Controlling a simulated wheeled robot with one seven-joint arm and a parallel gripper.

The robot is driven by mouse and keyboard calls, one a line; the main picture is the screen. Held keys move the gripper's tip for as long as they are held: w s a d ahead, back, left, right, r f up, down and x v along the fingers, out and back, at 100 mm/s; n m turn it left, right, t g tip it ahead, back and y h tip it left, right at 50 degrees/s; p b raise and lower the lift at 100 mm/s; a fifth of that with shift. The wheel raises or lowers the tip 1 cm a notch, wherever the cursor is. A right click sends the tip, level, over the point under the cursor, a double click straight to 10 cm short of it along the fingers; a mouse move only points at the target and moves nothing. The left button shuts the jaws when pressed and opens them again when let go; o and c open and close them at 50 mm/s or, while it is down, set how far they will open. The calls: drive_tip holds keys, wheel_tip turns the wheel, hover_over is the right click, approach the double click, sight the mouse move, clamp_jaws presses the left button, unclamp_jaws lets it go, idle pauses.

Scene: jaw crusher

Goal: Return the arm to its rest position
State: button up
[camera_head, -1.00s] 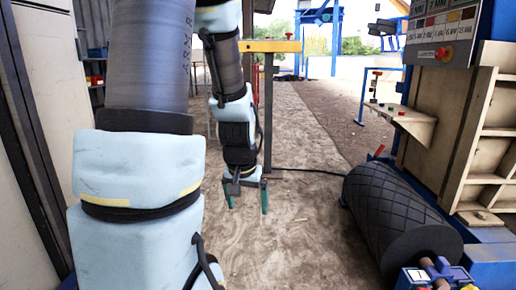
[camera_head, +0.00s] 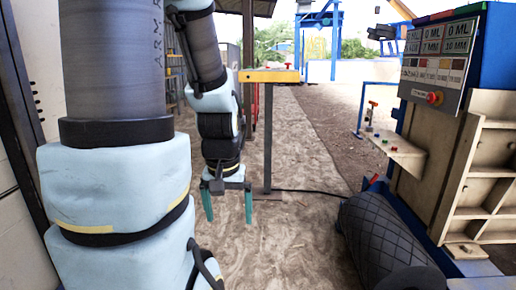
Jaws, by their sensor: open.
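My arm stands large in the left half of the head view, its light blue padded links bent over at the top. My gripper (camera_head: 228,206) hangs down from the forearm near the picture's middle. Its two green fingers are apart, with nothing between them. It hangs in front of and left of the dark post with the yellow bar (camera_head: 268,76), above the sandy floor. It appears clear of the post, though the exact gap in depth cannot be told.
A black ribbed roller (camera_head: 385,240) lies at lower right. A control panel (camera_head: 438,65) and wooden shelving (camera_head: 492,175) stand at right, with a small ledge with buttons (camera_head: 398,148). A wall edge (camera_head: 20,150) is close at left. The sandy path (camera_head: 300,150) is open.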

wheel_tip(320, 180, up, 20)
drive_tip(key=p, duration=1.7)
drive_tip(key=shift+f, duration=0.2)
